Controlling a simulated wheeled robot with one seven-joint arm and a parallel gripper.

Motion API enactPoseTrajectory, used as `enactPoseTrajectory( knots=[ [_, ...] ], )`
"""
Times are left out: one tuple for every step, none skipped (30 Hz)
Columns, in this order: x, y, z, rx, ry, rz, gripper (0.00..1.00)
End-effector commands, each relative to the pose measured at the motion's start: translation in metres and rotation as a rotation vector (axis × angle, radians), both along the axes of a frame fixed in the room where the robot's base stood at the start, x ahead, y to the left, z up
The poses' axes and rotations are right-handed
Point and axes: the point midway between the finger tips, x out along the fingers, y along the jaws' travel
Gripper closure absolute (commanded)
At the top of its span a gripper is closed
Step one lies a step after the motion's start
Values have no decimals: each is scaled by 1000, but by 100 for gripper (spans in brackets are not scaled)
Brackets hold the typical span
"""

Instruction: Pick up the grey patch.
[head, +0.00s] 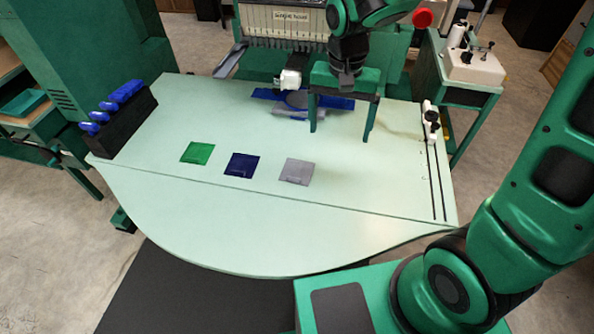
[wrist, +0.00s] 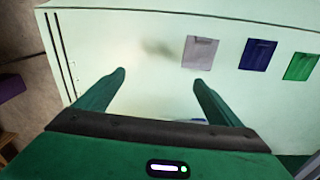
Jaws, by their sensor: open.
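The grey patch (head: 297,172) lies flat on the pale green table, the rightmost of three patches in a row. It also shows in the wrist view (wrist: 200,52), beyond the fingertips and nearer the right finger. My gripper (head: 340,136) is open and empty, with its two green fingers pointing down above the table, behind and to the right of the grey patch. In the wrist view my gripper (wrist: 160,75) has its fingers wide apart with bare table between them.
A dark blue patch (head: 242,165) and a green patch (head: 197,153) lie left of the grey one. A black rack (head: 122,125) with blue-handled items stands at the table's left edge. A sewing machine head (head: 290,79) and blue hoop part (head: 330,102) are at the back. The table front (head: 270,235) is clear.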

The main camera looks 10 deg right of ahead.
Motion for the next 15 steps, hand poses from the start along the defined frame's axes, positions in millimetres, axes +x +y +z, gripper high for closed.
enactPoseTrajectory(
  knots=[
    [5, 25, -9, 8, 5, 15, 12],
    [7, 37, -13, 13, 6, 17, 12],
    [10, 52, -18, 19, 8, 19, 12],
    [10, 61, -21, 23, 8, 19, 12],
    [11, 69, -24, 26, 9, 19, 12],
    [12, 77, -26, 31, 9, 19, 12],
    [13, 83, -28, 33, 10, 19, 12],
    [13, 86, -30, 35, 11, 18, 12],
    [13, 90, -33, 37, 12, 18, 12],
    [13, 92, -35, 37, 13, 18, 12],
    [13, 93, -39, 38, 13, 18, 12],
    [13, 94, -44, 38, 14, 17, 12],
    [13, 93, -48, 38, 15, 16, 12],
    [13, 93, -53, 38, 14, 16, 12],
    [12, 93, -59, 37, 15, 16, 12]
  ],
)
